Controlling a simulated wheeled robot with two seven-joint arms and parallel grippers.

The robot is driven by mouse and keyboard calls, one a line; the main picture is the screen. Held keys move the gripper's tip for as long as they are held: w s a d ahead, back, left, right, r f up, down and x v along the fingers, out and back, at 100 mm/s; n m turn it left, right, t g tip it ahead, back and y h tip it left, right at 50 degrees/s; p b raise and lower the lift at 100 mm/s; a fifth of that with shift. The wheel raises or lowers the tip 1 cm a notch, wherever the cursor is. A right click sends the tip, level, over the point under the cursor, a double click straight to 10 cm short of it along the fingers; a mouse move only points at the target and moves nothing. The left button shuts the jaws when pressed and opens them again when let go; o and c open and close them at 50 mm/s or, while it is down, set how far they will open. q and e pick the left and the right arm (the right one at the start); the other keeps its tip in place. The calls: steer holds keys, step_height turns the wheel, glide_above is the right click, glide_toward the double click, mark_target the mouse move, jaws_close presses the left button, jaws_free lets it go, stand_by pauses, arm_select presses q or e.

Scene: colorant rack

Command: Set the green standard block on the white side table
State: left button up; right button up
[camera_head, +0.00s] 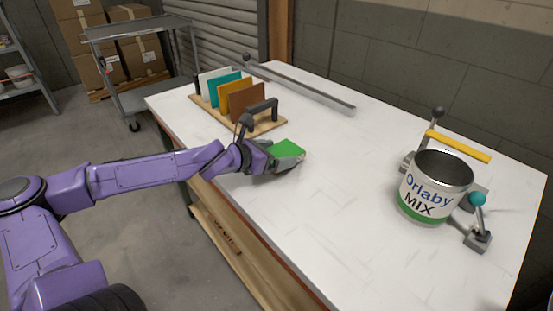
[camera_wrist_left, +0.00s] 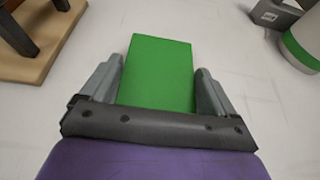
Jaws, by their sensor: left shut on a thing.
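The green standard block (camera_head: 288,149) is at my left gripper (camera_head: 284,158), over the white side table (camera_head: 340,225), in front of the rack. In the left wrist view the green block (camera_wrist_left: 160,75) lies between the two grey fingers of my left gripper (camera_wrist_left: 158,85), which is shut on it. The white table top (camera_wrist_left: 235,60) shows beneath and around it. I cannot tell whether the block touches the table. My right gripper is not in view.
A wooden rack (camera_head: 268,122) with several coloured panels stands behind the gripper. A can marked "Orlaby MIX" (camera_head: 428,200) sits in a clamp-like holder at the right. A long grey bar (camera_head: 305,85) lies at the back. The table's middle is clear.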

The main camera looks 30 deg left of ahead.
arm_select(q)
steer(key=shift+f, duration=0.8)
steer(key=shift+r, duration=0.1)
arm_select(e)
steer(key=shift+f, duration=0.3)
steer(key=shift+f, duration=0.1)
arm_select(q)
steer(key=o, duration=0.8)
steer(key=shift+r, duration=0.15)
steer(key=shift+s+a+r+p, duration=0.2)
steer(key=shift+s+p, duration=0.1)
steer(key=shift+p, duration=0.25)
steer(key=p+v, duration=0.3)
steer(key=v, duration=0.1)
steer(key=shift+s+r+p, duration=0.25)
steer(key=shift+p, duration=0.05)
steer(key=v, duration=0.2)
steer(key=p+v, duration=0.1)
steer(key=v, duration=0.3)
steer(key=shift+s+a+f+p, duration=0.1)
steer(key=shift+s+f+p, duration=0.05)
steer(key=shift+s+p, duration=0.2)
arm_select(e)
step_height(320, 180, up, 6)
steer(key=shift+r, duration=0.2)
